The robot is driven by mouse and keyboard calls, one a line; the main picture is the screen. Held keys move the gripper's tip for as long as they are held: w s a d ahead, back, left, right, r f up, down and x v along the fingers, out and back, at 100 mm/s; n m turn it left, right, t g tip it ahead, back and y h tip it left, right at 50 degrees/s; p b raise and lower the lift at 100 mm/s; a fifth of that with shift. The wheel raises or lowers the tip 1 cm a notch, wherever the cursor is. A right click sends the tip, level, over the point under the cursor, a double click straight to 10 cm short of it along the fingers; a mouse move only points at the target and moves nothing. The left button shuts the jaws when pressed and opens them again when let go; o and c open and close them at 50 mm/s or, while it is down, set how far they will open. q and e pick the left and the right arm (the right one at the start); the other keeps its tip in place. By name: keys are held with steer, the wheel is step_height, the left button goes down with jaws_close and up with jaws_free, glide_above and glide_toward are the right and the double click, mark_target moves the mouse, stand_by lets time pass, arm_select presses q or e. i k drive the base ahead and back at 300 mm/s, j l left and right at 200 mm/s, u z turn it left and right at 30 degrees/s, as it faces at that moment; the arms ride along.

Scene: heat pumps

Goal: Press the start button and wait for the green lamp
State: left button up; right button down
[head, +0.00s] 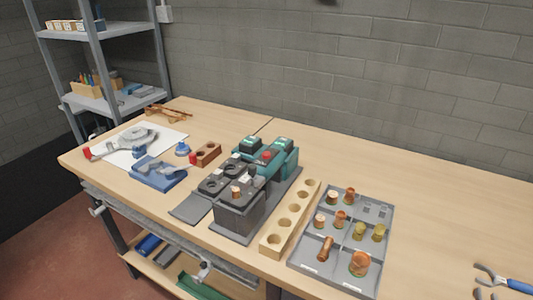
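A bench device stands in the middle of the workbench, with a dark grey block (238,212) in front and teal units (285,162) behind. A small red part (266,156) sits on top between the teal units; I cannot tell whether it is the start button or a lamp. The teal units have light green patches on top, too small to read as lit or unlit. A copper-coloured fitting (235,191) stands on the grey block. No green lamp can be made out clearly. Neither of my grippers is in view.
A wooden strip with holes (287,225) and a grey tray (304,257) of copper and brass fittings lie right of the device. Pliers (503,280) lie far right. The bench's back right is clear.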

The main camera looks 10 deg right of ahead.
mark_target(265, 154)
steer(key=i+j, duration=0.1)
steer(key=j, duration=0.55)
steer(key=i+j+z, duration=0.1)
steer(key=j, duration=1.2)
steer(key=i+z, duration=0.05)
